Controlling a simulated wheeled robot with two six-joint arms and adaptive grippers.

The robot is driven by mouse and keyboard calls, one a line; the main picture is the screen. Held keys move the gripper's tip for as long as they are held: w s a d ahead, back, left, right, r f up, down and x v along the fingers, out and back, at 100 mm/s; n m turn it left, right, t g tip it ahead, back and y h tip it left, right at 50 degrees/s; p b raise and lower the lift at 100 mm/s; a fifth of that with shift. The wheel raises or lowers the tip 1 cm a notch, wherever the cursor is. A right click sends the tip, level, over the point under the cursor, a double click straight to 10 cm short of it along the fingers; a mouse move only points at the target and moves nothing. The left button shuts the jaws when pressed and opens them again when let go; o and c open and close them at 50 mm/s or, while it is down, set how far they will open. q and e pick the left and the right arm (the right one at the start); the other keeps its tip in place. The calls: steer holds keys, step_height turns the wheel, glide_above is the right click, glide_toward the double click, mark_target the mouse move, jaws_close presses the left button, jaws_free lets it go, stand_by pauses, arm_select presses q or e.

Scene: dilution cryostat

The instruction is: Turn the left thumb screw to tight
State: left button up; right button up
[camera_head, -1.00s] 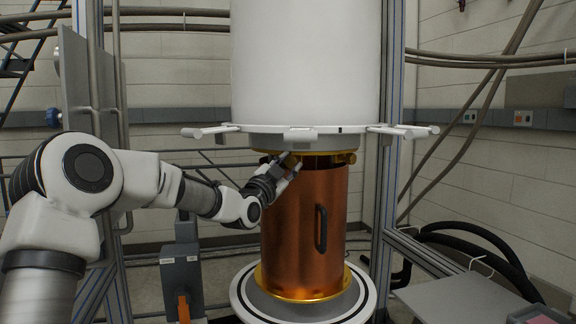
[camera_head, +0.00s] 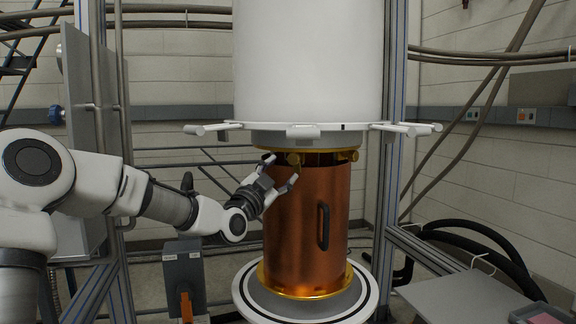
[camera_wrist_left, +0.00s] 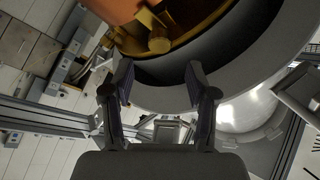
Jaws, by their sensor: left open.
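The left thumb screw (camera_head: 294,158) is a small brass knob under the white vessel's rim, at the top of the copper can. It also shows in the left wrist view (camera_wrist_left: 159,45), beyond the fingertips and between their lines. My left gripper (camera_head: 281,169) is open and empty. Its fingers spread just left of and below the screw, apart from it. The open fingers show in the left wrist view (camera_wrist_left: 158,75) with a gap between them. Another brass piece (camera_head: 353,155) sits at the right of the same ring. My right gripper is not in view.
The copper can (camera_head: 295,220) with a dark handle (camera_head: 322,227) stands below, on a round base (camera_head: 245,299). The white vessel (camera_head: 307,60) hangs above, with arms sticking out from its rim. Metal frame posts (camera_head: 390,170) stand on both sides.

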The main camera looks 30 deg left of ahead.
arm_select(q)
steer(key=shift+v, duration=0.9)
